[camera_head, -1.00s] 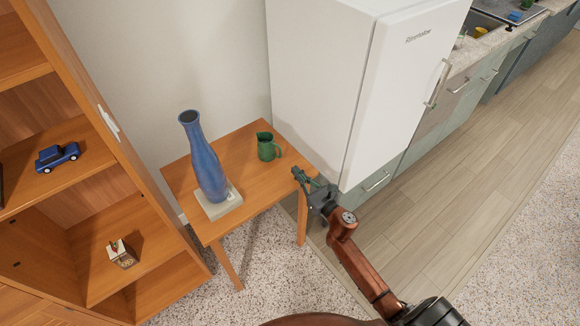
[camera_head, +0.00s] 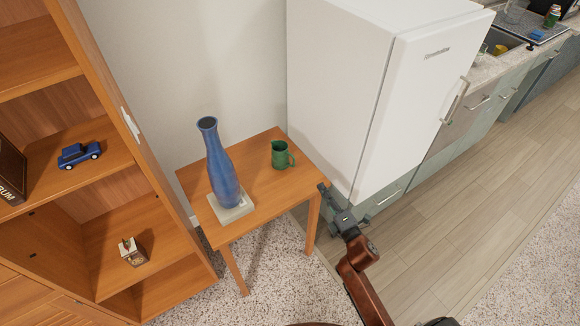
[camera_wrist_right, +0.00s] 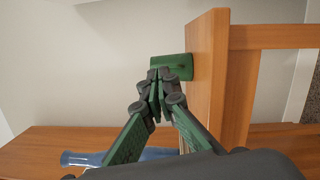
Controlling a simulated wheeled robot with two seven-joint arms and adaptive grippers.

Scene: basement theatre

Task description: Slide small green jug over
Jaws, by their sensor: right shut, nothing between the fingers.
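The small green jug (camera_head: 282,155) stands upright on the wooden side table (camera_head: 262,192), near its back right corner, handle toward the right. In the right wrist view the jug (camera_wrist_right: 176,66) shows beyond my fingertips, partly hidden by them. My right gripper (camera_head: 323,187) is at the table's right edge, in front of the jug and apart from it in the head view. Its fingertips (camera_wrist_right: 160,80) are together with nothing between them. My left gripper is in neither view.
A tall blue vase (camera_head: 222,172) on a pale square base stands left of the jug. A white fridge (camera_head: 340,90) stands close to the table's right side. A wooden bookcase (camera_head: 150,165) stands at the left. The tabletop's front right part is clear.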

